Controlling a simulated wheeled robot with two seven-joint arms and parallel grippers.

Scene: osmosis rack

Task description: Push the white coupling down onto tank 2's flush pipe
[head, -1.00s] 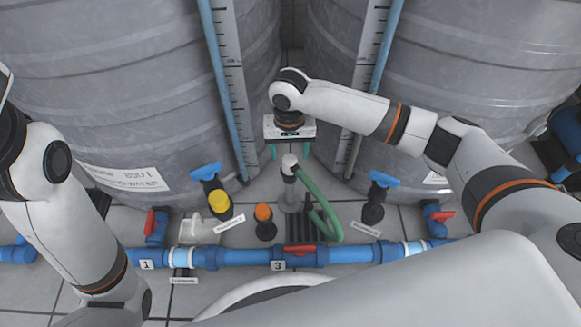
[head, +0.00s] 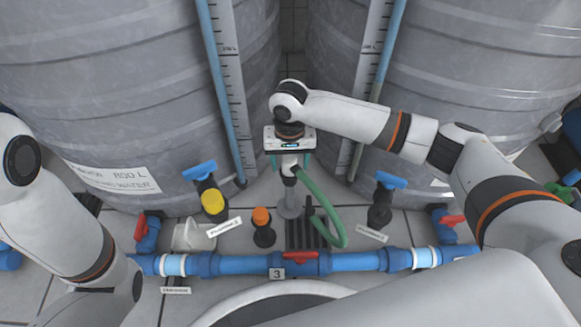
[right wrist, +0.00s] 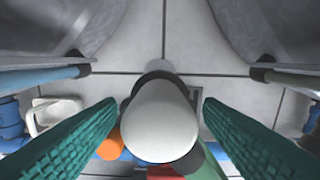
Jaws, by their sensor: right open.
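Gaps show between both fingers and the coupling. A yellow-capped black pipe (head: 213,202) stands to the left beside a small label. A similar black pipe (head: 380,208) stands to the right. The left gripper is out of view; only my left arm shows.
Two large grey tanks (head: 130,90) (head: 470,80) flank the gap. A blue pipe (head: 345,262) with a red valve handle runs across the front. An orange-capped fitting (head: 262,222) and a floor drain (head: 300,236) are close to the post. Blue valve handles (head: 199,169) stand at both sides.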

